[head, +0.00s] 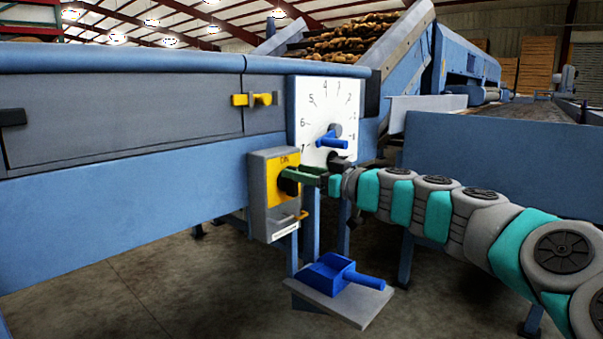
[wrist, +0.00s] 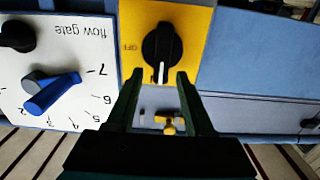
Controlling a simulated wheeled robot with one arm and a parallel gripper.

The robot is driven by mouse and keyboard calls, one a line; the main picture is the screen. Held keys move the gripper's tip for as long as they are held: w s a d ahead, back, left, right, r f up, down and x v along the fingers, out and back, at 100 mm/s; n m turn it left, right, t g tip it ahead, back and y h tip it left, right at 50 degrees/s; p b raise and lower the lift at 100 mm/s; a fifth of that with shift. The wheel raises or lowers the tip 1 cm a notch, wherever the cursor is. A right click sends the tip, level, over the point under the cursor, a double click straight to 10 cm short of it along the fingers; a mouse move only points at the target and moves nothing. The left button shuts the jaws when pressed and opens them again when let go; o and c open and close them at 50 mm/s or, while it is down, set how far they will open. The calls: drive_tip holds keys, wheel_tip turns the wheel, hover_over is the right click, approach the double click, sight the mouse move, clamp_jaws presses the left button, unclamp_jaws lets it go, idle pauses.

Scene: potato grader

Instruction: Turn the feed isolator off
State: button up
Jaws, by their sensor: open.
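The feed isolator (head: 258,192) is a grey box with a yellow plate and a black rotary knob (head: 288,183). In the head view, "ON" shows at the top of the plate. In the upside-down wrist view, the knob (wrist: 162,50) stands upright with its white mark at the bottom, and "OFF" is to its left. This mark faces the ON side. My gripper (head: 312,173) is open in front of the knob. In the wrist view, its green fingertips (wrist: 157,78) lie either side of the knob's marked end. I cannot tell whether they touch it.
A white flow gate dial (head: 313,100) with a blue lever (head: 331,141) is beside the isolator. A yellow latch (head: 252,99) is on the panel above. A blue scoop (head: 335,275) lies on a grey plate (head: 350,308) below. A small yellow handle hangs on the box.

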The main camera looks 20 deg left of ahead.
clamp_jaws()
idle(0.4)
